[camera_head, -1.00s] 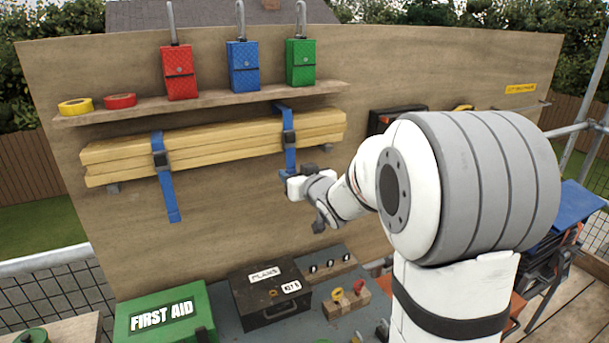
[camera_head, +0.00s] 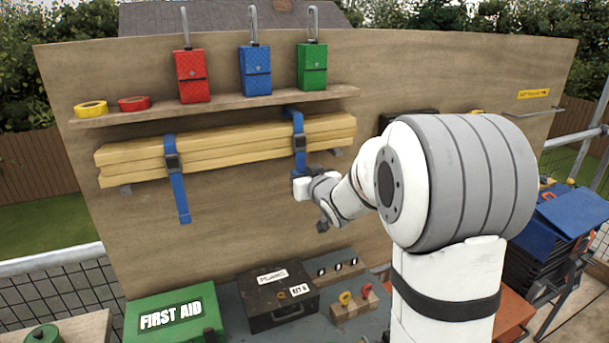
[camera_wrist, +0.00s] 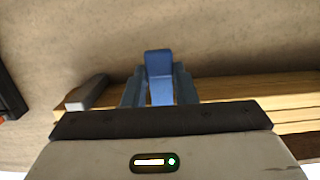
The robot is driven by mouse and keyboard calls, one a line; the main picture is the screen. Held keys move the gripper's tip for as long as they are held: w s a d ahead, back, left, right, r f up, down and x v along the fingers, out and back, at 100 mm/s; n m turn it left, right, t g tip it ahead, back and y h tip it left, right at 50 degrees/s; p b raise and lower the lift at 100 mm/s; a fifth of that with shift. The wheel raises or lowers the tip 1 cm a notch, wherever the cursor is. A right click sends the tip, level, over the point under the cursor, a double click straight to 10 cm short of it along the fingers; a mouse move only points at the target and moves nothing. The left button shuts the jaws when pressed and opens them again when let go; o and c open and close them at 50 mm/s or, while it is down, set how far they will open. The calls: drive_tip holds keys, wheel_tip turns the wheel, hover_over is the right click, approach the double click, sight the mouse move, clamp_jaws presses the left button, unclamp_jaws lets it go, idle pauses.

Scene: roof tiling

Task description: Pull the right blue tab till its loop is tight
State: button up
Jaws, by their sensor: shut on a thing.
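Two blue straps with dark buckles go around a stack of yellow timber (camera_head: 230,142) on the board. The left strap (camera_head: 180,200) hangs free below its buckle. The right strap (camera_head: 298,124) stands up above the top timber, and its buckle (camera_head: 299,142) sits at the stack's front. My gripper (camera_head: 302,186) is at this strap's lower end, below the timber. In the wrist view, the right blue tab (camera_wrist: 158,64) is between my gripper's fingers (camera_wrist: 159,88), which are shut on it. The timber also shows behind them (camera_wrist: 230,88). How tight the loop is cannot be judged exactly.
A shelf (camera_head: 220,106) above holds red, blue and green pouches and two tape rolls. Below stand a black case (camera_head: 275,300), a green first aid box (camera_head: 165,318) and small fittings (camera_head: 352,304). A bracket end (camera_wrist: 88,92) shows left of my fingers.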

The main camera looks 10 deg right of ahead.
drive_tip(key=shift+c, duration=1)
drive_tip(key=shift+f, duration=0.15)
drive_tip(key=shift+f+b, duration=2.55)
drive_tip(key=shift+b, duration=0.05)
drive_tip(key=o, duration=1.5)
drive_tip(key=shift+r, duration=0.1)
